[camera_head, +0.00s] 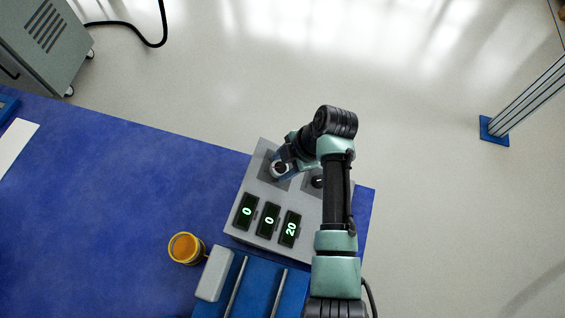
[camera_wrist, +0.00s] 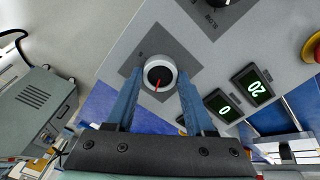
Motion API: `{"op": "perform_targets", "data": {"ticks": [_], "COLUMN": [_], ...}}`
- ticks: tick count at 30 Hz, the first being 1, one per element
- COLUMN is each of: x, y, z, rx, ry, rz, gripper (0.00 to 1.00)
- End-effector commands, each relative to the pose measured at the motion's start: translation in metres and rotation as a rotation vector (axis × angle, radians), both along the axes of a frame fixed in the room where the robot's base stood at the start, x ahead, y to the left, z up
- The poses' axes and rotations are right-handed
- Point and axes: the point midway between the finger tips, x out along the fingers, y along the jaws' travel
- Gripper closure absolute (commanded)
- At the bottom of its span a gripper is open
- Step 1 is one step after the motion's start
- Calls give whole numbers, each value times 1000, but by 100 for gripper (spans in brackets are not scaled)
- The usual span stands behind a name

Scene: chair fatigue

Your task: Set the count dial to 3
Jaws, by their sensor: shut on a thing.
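The grey control box (camera_head: 250,222) stands on the blue table. It has two dials on dark square plates and three displays. The displays read 0 (camera_head: 246,211), 0 (camera_head: 268,219) and 20 (camera_head: 290,228). My gripper (camera_wrist: 160,72) is shut on the left dial (camera_wrist: 161,82), a round silver knob with a dark face and a red pointer line. In the head view the gripper (camera_head: 280,168) partly covers this dial. The second dial (camera_head: 317,181) is beside it, partly behind my arm.
A red button on a yellow base (camera_wrist: 314,46) is at the wrist view's right edge. The table's left side is mostly clear.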

Motion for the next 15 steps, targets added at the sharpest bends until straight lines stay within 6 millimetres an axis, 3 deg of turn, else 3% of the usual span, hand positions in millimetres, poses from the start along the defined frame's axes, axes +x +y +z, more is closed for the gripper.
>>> {"op": "perform_targets", "data": {"ticks": [15], "x": [0], "y": [-1], "z": [0], "rx": [-12], "ry": [-32], "rz": [86], "gripper": [100]}}
